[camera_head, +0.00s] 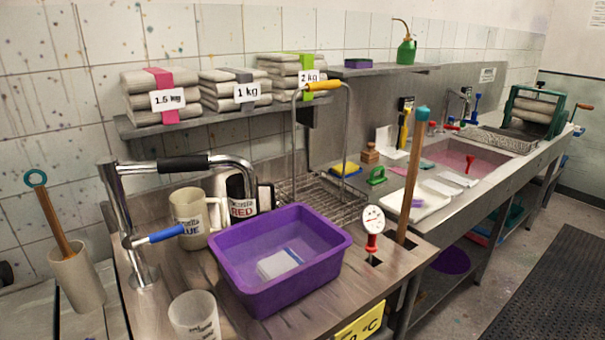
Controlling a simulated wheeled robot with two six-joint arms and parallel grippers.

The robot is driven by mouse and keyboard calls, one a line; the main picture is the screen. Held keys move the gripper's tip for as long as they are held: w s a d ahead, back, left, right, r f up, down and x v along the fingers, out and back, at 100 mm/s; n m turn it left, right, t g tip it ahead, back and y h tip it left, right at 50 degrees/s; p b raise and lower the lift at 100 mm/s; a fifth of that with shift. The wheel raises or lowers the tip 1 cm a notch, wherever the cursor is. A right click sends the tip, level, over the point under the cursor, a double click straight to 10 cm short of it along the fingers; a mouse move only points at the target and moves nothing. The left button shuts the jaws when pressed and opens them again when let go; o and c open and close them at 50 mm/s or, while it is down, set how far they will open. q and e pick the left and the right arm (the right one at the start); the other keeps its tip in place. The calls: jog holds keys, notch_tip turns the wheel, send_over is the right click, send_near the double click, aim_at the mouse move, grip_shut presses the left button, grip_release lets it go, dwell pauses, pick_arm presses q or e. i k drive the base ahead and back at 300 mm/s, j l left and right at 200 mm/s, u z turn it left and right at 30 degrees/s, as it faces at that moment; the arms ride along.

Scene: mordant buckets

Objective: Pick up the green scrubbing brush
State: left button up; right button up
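A small green object with an arched handle, which looks like the green scrubbing brush (377,175), lies on the metal counter in the middle of the head view. It sits to the right of a yellow and blue sponge-like block (345,170) and behind a white tray (416,199). Its bristles cannot be made out at this size. Nothing seems to cover it. Neither of my grippers is in view.
A purple basin (327,250) stands in front, with a wire rack (318,196) behind it. An upright wooden pole (414,180) rises right of the brush. A curved metal tap (110,200) and beige jugs stand left. A pink-filled sink (468,158) lies beyond.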

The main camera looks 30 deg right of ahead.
aim_at(376, 183)
jog(key=l+u, duration=0.25)
jog(key=l, duration=0.25)
jog(key=l+u, duration=0.25)
jog(key=l, duration=0.3)
jog(key=k+l+u, duration=0.2)
jog(key=l, duration=0.3)
jog(key=l+u, duration=0.25)
jog(key=l, duration=0.25)
jog(key=k+l+u, duration=0.25)
jog(key=l, duration=0.2)
jog(key=i+l, duration=0.05)
jog(key=i, duration=0.05)
